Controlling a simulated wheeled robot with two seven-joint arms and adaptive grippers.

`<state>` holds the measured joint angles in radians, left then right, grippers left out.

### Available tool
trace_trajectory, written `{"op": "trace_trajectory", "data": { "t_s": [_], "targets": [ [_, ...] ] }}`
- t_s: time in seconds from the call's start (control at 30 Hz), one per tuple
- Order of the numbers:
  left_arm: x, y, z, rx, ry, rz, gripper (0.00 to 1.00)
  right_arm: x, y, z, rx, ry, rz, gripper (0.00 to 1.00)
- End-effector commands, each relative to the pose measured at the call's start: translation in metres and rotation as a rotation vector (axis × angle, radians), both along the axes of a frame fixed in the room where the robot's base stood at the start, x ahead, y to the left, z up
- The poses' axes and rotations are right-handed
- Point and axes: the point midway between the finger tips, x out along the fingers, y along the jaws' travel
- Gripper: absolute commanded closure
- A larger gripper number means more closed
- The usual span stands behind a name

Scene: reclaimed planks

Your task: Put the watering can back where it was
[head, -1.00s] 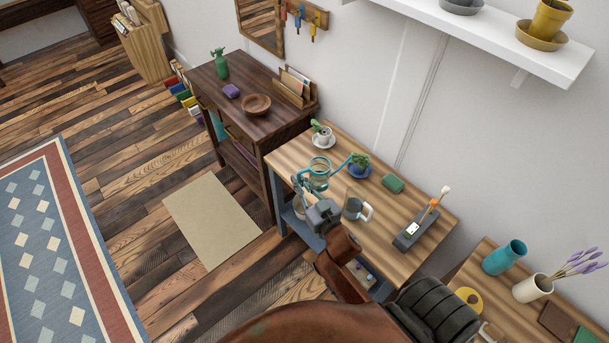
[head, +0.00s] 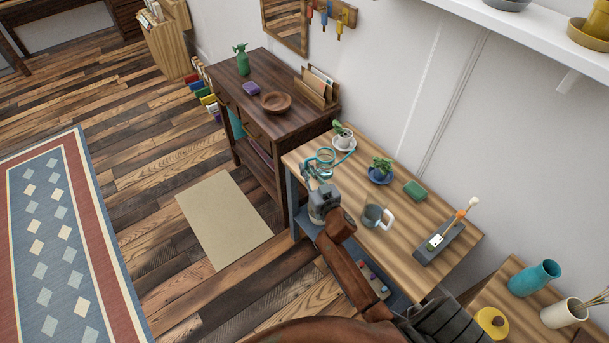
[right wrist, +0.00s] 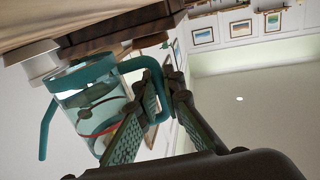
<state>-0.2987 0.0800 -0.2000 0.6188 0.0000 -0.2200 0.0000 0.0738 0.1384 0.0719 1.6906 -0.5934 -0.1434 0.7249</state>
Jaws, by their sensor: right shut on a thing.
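The watering can (head: 322,163) is a see-through vessel with a teal rim, handle and thin spout. It appears held above the far left part of the wooden table (head: 410,240), and its spout points right, in front of the potted cactus (head: 343,137). My right gripper (head: 312,178) is shut on its teal handle. In the right wrist view the can (right wrist: 95,100) hangs from my right gripper (right wrist: 165,90), looking tilted in that turned picture. A succulent in a blue pot (head: 381,171) stands to its right. My left gripper is out of view.
On the table are a grey mug with a white handle (head: 373,217), a green block (head: 414,190) and a dark holder (head: 440,242). A dark cabinet (head: 300,118) adjoins at the left. A white shelf (head: 530,40) hangs above.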

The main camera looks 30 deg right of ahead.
Motion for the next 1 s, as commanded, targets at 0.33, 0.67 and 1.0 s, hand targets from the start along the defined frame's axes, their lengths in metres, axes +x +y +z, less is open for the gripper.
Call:
{"op": "trace_trajectory", "data": {
  "t_s": [0.33, 0.67, 1.0],
  "targets": [
    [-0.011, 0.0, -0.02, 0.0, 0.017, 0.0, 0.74, 0.008, -0.002, -0.04, 0.0, 0.001, 0.0, 1.0],
    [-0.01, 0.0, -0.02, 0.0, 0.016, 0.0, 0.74, 0.008, -0.002, -0.039, -0.001, -0.002, 0.0, 1.0],
    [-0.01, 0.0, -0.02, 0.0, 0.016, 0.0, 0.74, 0.008, -0.002, -0.042, 0.0, 0.0, 0.0, 0.75]
  ]
}}
